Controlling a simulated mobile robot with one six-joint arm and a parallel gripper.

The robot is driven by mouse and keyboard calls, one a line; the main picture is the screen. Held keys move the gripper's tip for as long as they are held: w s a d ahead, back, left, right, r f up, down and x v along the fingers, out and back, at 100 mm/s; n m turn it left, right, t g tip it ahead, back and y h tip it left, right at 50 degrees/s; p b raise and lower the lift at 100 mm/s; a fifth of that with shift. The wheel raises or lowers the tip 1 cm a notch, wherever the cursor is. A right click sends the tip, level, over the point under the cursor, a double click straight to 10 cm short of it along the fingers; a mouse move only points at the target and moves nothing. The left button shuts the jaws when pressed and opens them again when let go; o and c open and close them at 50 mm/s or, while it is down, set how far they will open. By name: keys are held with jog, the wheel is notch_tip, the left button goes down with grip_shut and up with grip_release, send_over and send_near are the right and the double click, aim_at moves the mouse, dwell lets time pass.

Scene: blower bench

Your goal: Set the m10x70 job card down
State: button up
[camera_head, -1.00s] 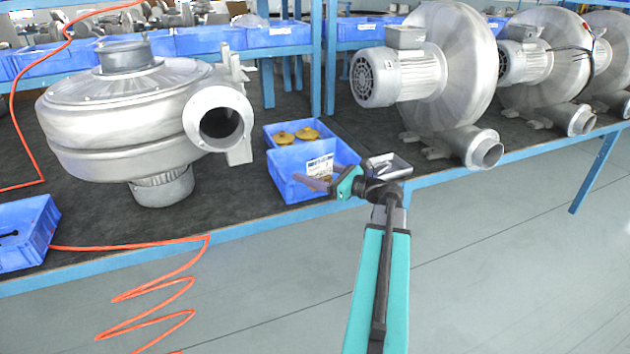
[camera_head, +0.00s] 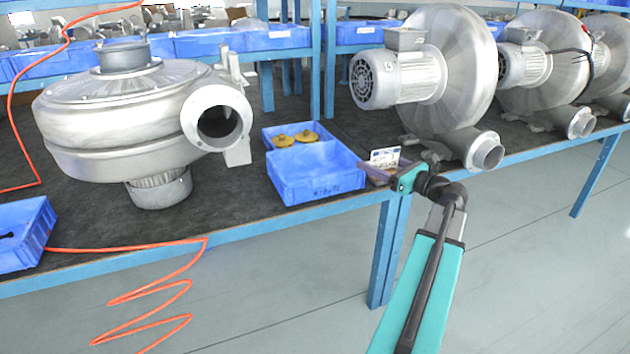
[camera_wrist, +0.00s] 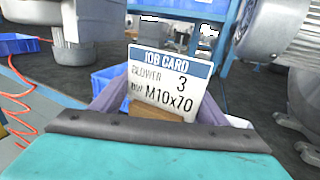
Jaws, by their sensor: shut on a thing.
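The job card (camera_head: 384,155) is a small white card with a blue top band. In the wrist view the job card (camera_wrist: 172,82) reads "BLOWER 3" and "M10x70", with a brown piece at its foot. My gripper (camera_head: 384,173) is shut on it and holds it upright, just right of the front blue bin and near the bench's front edge. In the wrist view my gripper's purple-grey fingers (camera_wrist: 165,108) flank the card's foot. I cannot tell whether the card touches the bench top.
The front blue bin (camera_head: 318,180) looks empty; a bin behind holds yellow parts (camera_head: 296,138). A blower (camera_head: 440,80) stands at the right and a larger one (camera_head: 130,120) at the left. An orange hose (camera_head: 140,247) hangs over the bench edge (camera_head: 240,233).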

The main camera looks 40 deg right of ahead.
jog(key=w+d+f, duration=0.1)
jog(key=w+d, duration=0.2)
jog(key=w, duration=1.1)
jog(key=shift+w+f, duration=0.2)
jog(key=shift+w+d+f, duration=0.1)
jog(key=shift+w+f, duration=0.25)
jog(key=shift+f, duration=0.55)
jog(key=shift+w+d+f, duration=0.1)
jog(key=shift+w+f, duration=0.2)
jog(key=shift+f, duration=0.6)
jog(key=shift+f+b, duration=0.3)
jog(key=shift+f, duration=0.3)
jog(key=o, duration=1.1)
jog(key=shift+c, duration=0.2)
jog(key=shift+r, duration=0.1)
